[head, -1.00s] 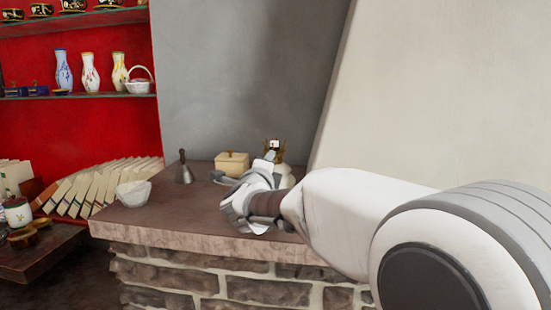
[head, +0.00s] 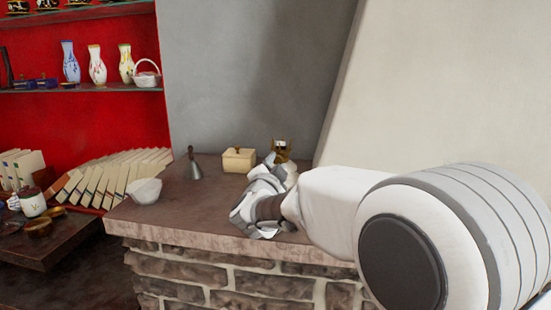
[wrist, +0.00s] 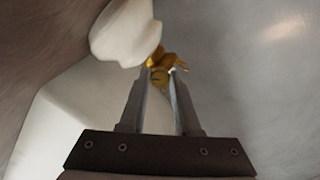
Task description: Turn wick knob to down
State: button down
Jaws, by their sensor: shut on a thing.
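An oil lamp with a brass top (head: 282,150) stands on the brown stone-edged counter (head: 165,212), near the grey wall. My arm hides most of its lower part in the head view. In the wrist view, its pale white body (wrist: 125,35) is at top left and the gold wick knob (wrist: 160,73) is at the fingertips. My gripper (wrist: 161,84) is shut on the gold knob, with one finger on each side. In the head view the fingertips are at the lamp and hard to make out. The knob's exact angle cannot be told.
A cream lidded box (head: 238,160), a dark hand bell (head: 195,169) and a white bowl (head: 144,190) stand left of the lamp. A slanted pale wall (head: 410,90) rises behind my arm.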

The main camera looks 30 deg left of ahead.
jog(key=shift+r+n+p, duration=0.1)
jog(key=shift+n+p, duration=0.45)
jog(key=shift+n, duration=0.95)
jog(key=c, duration=0.6)
grip_release()
jog(key=b+v, duration=0.2)
jog(key=v, duration=1.5)
jog(key=shift+s+d, duration=0.1)
jog(key=shift+s, duration=0.1)
